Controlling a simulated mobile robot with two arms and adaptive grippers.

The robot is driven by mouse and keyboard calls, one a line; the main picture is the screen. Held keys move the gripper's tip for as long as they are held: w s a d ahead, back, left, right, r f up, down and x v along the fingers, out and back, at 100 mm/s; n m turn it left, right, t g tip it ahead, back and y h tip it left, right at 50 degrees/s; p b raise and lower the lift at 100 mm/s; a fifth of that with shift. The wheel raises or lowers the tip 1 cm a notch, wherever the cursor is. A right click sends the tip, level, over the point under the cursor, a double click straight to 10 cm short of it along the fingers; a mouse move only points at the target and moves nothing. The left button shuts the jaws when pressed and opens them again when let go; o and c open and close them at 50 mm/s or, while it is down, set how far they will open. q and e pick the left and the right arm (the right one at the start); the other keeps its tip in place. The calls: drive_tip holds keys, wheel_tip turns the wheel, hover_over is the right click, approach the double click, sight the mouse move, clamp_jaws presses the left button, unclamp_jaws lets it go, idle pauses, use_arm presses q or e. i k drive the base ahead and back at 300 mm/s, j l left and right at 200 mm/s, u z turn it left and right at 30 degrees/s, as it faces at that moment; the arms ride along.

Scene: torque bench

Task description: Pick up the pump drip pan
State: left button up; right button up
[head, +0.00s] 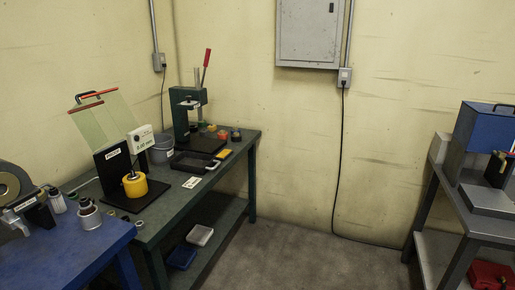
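No pan is labelled as the pump drip pan, and I cannot tell which one it is. A shallow black tray (190,168) lies on the green workbench (160,205), in front of the green lever press (188,120). On the bench's lower shelf are a white tray (200,235) and a blue tray (181,256). A red container (490,275) is low at the right edge, partly cut off. Neither of my grippers is in view.
A black stand with a yellow cylinder (135,185) and a grey bucket (161,148) share the green bench. A blue table (75,245) is at front left. A grey stand with a blue machine (480,140) is at right. The floor (300,260) between is clear.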

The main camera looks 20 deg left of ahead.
sight(197, 163)
drive_tip(key=i+u, duration=0.1)
drive_tip(key=i, duration=0.8)
drive_tip(key=i+l, duration=0.2)
drive_tip(key=i, duration=0.7)
drive_tip(key=i+l+u, duration=0.1)
drive_tip(key=i+u, duration=0.4)
drive_tip(key=i+l+u, duration=0.2)
drive_tip(key=u, duration=0.25)
drive_tip(key=i+l+u, duration=0.35)
drive_tip(key=u, duration=0.15)
drive_tip(key=i+l+u, duration=0.3)
drive_tip(key=l+u, duration=0.15)
